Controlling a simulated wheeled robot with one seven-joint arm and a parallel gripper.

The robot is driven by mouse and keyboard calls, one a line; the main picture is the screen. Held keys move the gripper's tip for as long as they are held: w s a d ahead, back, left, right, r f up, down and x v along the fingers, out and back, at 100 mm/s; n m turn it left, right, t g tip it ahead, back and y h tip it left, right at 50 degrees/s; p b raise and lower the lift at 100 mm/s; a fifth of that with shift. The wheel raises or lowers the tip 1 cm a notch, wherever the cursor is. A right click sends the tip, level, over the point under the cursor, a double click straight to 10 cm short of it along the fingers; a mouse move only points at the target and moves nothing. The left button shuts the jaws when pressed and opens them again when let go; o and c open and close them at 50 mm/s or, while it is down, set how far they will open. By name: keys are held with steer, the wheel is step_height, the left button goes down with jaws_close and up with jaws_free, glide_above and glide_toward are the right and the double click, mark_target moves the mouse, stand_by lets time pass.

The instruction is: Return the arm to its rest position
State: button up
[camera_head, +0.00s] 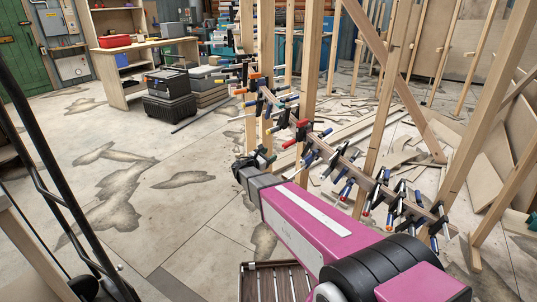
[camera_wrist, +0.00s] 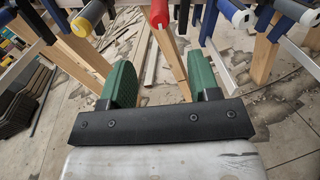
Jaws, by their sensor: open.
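My pink arm reaches from the lower right of the head view toward the curved stringer (camera_head: 340,156), a wooden strip lined with several clamps. My gripper (camera_head: 262,158) is at the arm's far end, close to the stringer's left part. In the wrist view my gripper (camera_wrist: 162,85) shows two green fingers, spread apart with nothing between them. A clamp with a red handle (camera_wrist: 159,14) hangs just beyond the fingers, and it looks apart from them. Clamps with blue handles (camera_wrist: 92,14) and a yellow-ended one (camera_wrist: 240,17) hang on either side.
Wooden posts (camera_head: 310,60) stand around the stringer. Scrap boards (camera_head: 400,155) lie on the floor behind it. A workbench (camera_head: 135,62) and black cases (camera_head: 168,95) stand at the back left.

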steer(key=s+d+f+m+g+y, duration=0.2)
steer(key=s+d+f+m+g, duration=0.1)
steer(key=s+d+m+g, duration=0.4)
steer(key=s+d+f+m+g+y, duration=0.2)
steer(key=s+d+f+m+y, duration=0.15)
steer(key=s+d+m, duration=0.35)
steer(key=s+a+m+g+y, duration=0.1)
steer(key=s+m+y, duration=0.3)
steer(key=s, duration=0.3)
steer(key=s+a+f+m+g+y, duration=0.1)
steer(key=s+a+m+y, duration=0.1)
steer(key=s+m+y, duration=0.2)
steer(key=shift+s+a+f+m+g, duration=0.35)
steer(key=shift+s+m, duration=0.55)
steer(key=shift+s, duration=0.7)
steer(key=shift+d+r, duration=0.1)
